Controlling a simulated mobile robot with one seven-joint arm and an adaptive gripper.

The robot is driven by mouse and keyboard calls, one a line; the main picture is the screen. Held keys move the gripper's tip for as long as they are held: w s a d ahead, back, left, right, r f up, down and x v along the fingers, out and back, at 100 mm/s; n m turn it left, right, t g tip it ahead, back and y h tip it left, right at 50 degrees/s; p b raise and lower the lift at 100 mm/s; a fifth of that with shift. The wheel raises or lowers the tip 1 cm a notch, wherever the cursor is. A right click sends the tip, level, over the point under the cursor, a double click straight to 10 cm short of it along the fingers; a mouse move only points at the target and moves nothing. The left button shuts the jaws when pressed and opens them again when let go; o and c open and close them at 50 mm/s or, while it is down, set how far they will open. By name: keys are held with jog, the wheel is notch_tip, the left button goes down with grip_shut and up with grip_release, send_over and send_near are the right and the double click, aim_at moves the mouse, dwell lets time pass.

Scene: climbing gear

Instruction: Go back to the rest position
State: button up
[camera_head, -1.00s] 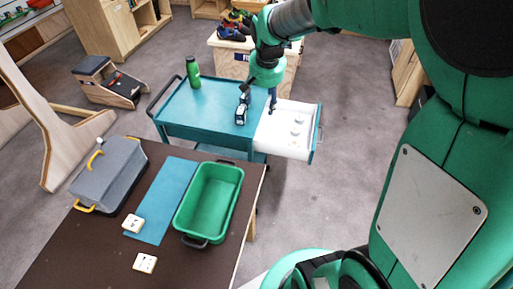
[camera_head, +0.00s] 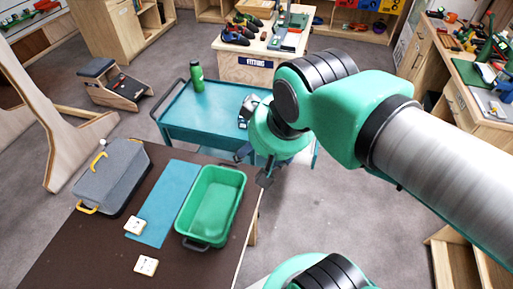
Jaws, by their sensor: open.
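My gripper (camera_head: 254,166) is open, with its two dark fingers spread apart. I see nothing between them. It hangs in front of the teal cart (camera_head: 178,125), near the right end of the green bin (camera_head: 240,185) in the picture.
The dark table (camera_head: 85,245) holds a grey case (camera_head: 112,172), a blue mat (camera_head: 160,205) and two white cards (camera_head: 135,225). A green bottle (camera_head: 197,77) and a black-and-white item (camera_head: 248,108) stand on the cart. A workbench (camera_head: 455,95) is at right.

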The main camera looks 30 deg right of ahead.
jog(key=shift+s+a, duration=0.15)
jog(key=shift+s, duration=0.3)
